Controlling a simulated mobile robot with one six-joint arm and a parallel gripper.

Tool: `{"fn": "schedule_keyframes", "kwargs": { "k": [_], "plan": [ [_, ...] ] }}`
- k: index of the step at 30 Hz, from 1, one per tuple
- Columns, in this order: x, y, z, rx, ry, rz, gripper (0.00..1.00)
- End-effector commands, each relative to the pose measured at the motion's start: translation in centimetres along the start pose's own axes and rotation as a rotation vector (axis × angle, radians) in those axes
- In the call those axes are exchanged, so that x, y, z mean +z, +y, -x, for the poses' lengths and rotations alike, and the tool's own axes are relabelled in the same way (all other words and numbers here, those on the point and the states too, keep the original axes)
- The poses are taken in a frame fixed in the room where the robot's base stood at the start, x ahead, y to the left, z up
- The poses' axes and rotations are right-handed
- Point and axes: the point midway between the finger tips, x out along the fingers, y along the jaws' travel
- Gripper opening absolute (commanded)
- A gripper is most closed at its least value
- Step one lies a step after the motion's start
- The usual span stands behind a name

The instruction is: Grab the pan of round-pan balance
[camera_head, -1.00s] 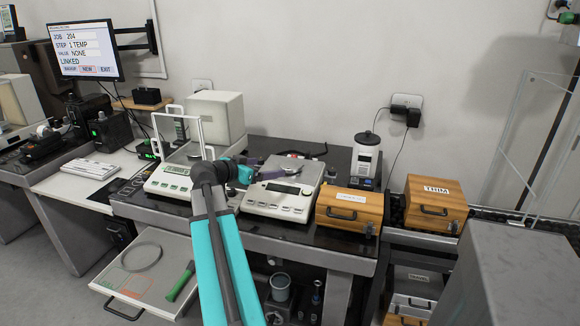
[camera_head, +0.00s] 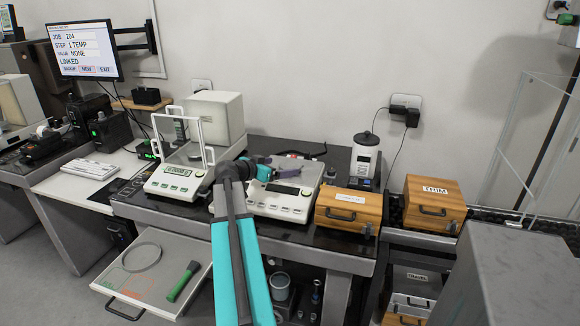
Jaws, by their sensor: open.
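Two white balances stand on the dark-topped table. The left balance (camera_head: 172,182) has a lit display and an upright clear-paned frame around its weighing area; its pan is too small and partly hidden to tell its shape. The right balance (camera_head: 281,208) has a broad, light metal top that looks square-edged. My gripper (camera_head: 291,174) is open over the right balance's top, apart from the left balance. I cannot tell whether it touches the metal top. My arm hides the space between the two balances.
A wooden box (camera_head: 347,212) stands right of the right balance, with a white-and-black device (camera_head: 364,162) behind it. A pale box-shaped cover (camera_head: 216,118) stands behind the left balance. An open drawer (camera_head: 138,288) juts out front left, holding a ring and a green-handled tool.

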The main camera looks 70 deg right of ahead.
Motion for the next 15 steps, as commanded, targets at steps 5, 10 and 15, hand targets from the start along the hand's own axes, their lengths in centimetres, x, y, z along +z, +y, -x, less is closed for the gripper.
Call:
{"fn": "schedule_keyframes", "kwargs": {
  "k": [5, 10, 15],
  "plan": [
    [-0.1, -0.1, -0.3, 0.0, 0.0, 0.001, 0.91],
    [-0.2, -0.3, -1.7, 0.001, -0.001, 0.001, 0.91],
    [-0.3, -0.4, -3.7, 0.001, -0.001, 0.002, 0.91]
  ]
}}
